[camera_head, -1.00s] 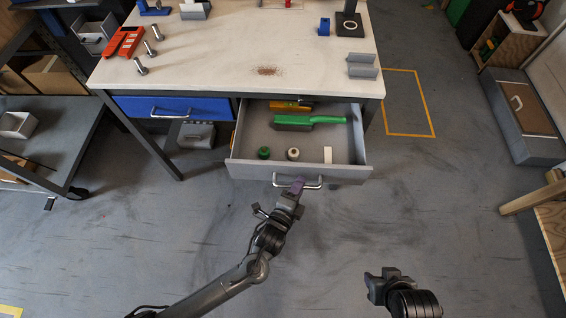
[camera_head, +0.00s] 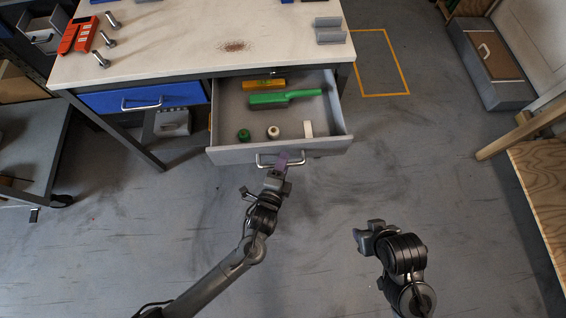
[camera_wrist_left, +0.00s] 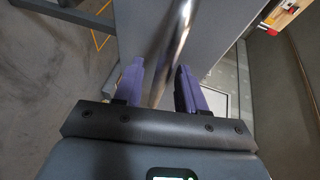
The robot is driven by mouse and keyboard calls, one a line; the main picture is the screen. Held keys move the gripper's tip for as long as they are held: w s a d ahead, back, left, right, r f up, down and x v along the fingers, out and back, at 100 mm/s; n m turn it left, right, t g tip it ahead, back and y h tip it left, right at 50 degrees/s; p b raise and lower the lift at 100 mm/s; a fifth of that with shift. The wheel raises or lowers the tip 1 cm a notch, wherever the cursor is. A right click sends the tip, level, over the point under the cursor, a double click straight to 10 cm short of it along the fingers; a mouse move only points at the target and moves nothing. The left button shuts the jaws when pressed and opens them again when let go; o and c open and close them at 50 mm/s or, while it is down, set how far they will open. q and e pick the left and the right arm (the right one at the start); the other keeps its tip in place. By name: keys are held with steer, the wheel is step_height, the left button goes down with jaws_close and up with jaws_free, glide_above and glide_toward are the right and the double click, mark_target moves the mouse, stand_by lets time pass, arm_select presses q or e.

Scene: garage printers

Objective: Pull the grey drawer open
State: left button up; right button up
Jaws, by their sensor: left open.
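The grey drawer (camera_head: 230,154) under the white workbench is pulled well out, with its inside showing. Its metal bar handle (camera_head: 266,164) is on the front face. My left gripper (camera_head: 283,160) is at the handle. In the left wrist view, its purple fingers (camera_wrist_left: 158,90) are apart, one on each side of the handle bar (camera_wrist_left: 174,50), with a gap visible by the bar. My right gripper (camera_head: 368,230) is over the floor, right of and in front of the drawer. Its fingertips are too small to judge.
The drawer holds a green-handled brush (camera_head: 285,97), a yellow level (camera_head: 263,85), a green roll (camera_head: 244,135), a white roll (camera_head: 273,132) and a white block (camera_head: 308,129). A blue drawer (camera_head: 145,97) beside it is closed. A wooden bench (camera_head: 545,190) stands at right. Floor before the drawer is clear.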

arm_select(q)
steer(key=p+v, duration=0.3)
steer(key=v, duration=0.7)
steer(key=shift+s, duration=0.4)
steer(key=shift+a+r, duration=0.1)
steer(key=shift+a, duration=0.05)
